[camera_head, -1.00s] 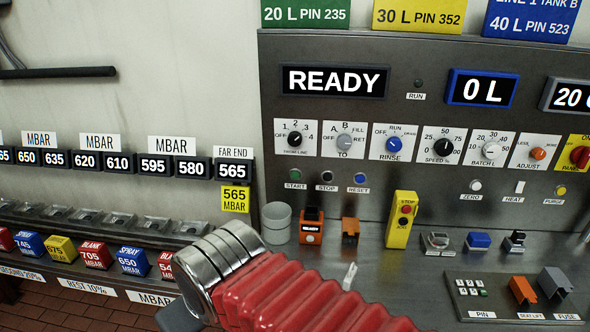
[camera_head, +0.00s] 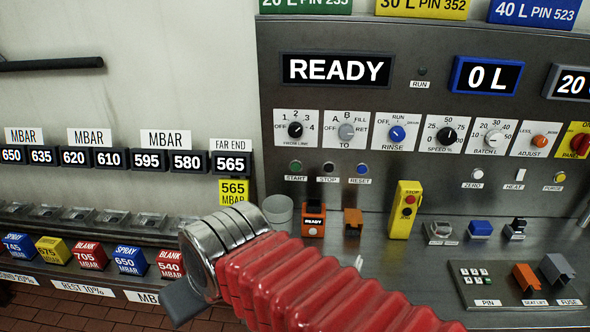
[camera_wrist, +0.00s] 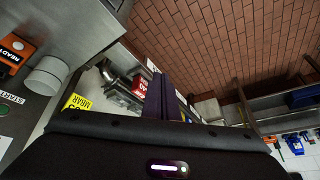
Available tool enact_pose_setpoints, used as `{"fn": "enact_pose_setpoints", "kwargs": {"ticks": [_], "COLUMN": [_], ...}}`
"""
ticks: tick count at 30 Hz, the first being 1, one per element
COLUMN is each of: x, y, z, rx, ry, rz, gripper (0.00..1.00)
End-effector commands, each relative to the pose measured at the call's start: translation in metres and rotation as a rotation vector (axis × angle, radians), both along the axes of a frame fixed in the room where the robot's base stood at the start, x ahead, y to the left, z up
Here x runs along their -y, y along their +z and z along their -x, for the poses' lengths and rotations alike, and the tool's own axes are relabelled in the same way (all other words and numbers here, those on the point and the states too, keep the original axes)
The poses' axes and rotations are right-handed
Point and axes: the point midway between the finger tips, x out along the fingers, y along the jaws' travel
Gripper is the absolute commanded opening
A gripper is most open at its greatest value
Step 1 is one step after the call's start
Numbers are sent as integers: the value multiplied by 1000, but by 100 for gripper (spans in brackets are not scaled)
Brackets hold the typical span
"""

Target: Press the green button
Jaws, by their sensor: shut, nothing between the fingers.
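The green button (camera_head: 298,168) is a small dark green round button on the upright grey panel, above the label START and left of the STOP and RESET buttons. In the wrist view it shows at the left edge (camera_wrist: 4,109), partly cut off. My gripper (camera_wrist: 161,82) shows in the wrist view as dark fingers brought together, with nothing between them. It points towards the floor and block racks, away from the button. In the head view my silver wrist and red arm sleeve sit below and left of the button, and the fingertips are hidden.
A grey cup (camera_head: 278,213), an orange READY box (camera_head: 313,222) and a yellow button box (camera_head: 404,212) stand on the shelf below the panel. Knobs (camera_head: 295,130) line the panel above. Racks of coloured blocks (camera_head: 130,260) are at left. Space directly before the button looks clear.

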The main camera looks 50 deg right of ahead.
Motion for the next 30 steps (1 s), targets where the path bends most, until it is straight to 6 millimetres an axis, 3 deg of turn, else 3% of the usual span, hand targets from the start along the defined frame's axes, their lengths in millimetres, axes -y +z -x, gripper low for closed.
{"fn": "enact_pose_setpoints", "kwargs": {"ticks": [11,17,23,30], "x": [11,27,57,113], "y": [-14,-15,-14,-12], "z": [-35,-62,-91,-120], "rx": [-42,-24,23,119], "ry": [-254,-415,-588,-810], "rz": [-316,-502,-679,-881], "gripper": [0,0,0,0]}}
